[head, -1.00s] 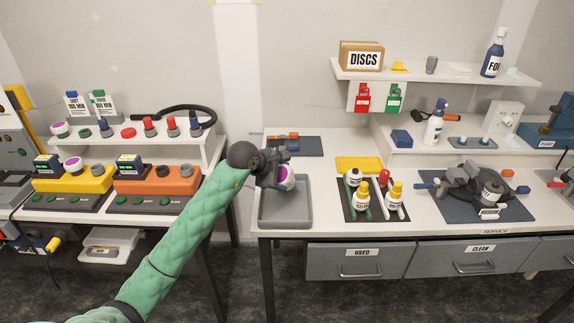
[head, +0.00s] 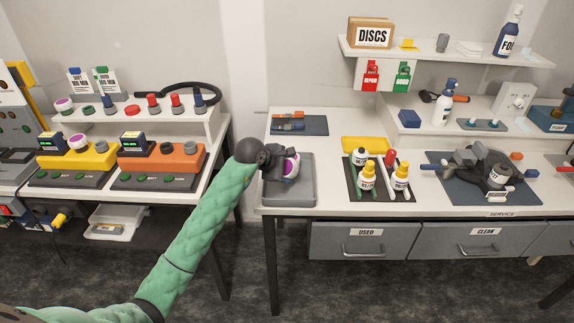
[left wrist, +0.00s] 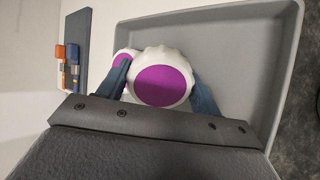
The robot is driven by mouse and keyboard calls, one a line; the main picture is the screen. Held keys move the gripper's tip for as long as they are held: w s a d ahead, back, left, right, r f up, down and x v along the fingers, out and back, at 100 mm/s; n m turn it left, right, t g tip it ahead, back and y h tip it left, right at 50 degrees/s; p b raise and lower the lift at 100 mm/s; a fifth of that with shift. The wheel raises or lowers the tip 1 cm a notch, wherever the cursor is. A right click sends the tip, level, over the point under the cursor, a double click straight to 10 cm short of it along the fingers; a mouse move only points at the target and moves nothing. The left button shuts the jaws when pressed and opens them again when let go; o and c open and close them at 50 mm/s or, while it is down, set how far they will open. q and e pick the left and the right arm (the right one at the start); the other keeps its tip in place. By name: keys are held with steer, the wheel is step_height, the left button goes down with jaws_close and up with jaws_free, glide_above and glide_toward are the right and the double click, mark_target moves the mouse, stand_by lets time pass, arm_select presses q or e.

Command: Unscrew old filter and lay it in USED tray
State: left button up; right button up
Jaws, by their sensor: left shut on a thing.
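My left gripper (head: 284,166) is shut on a round white filter (head: 291,166) with a purple face. It holds the filter low over the back part of the grey tray (head: 290,197). In the left wrist view the filter (left wrist: 163,85) sits between the two blue-grey fingers, inside the outline of the tray (left wrist: 265,60). A smaller purple patch on white (left wrist: 121,60) shows beside it; I cannot tell if it is a separate piece. I cannot tell if the filter touches the tray floor. My right gripper is not in view.
A dark mat with orange and blue tools (head: 299,123) lies behind the tray. A bottle caddy (head: 380,182) stands to its right. The drawer labelled USED (head: 363,240) is below the bench. A gap separates this bench from the left bench with the yellow charger (head: 75,155).

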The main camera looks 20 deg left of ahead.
arm_select(q)
steer(key=shift+f, duration=0.15)
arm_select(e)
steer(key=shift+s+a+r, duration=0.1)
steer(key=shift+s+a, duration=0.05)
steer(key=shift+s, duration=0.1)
arm_select(q)
steer(key=shift+f+b, duration=0.3)
steer(key=shift+b, duration=0.05)
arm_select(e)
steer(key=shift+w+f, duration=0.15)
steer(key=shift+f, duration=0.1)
arm_select(q)
steer(key=shift+s+f+b, duration=0.15)
steer(key=shift+f+b, duration=0.3)
steer(key=shift+f, duration=0.1)
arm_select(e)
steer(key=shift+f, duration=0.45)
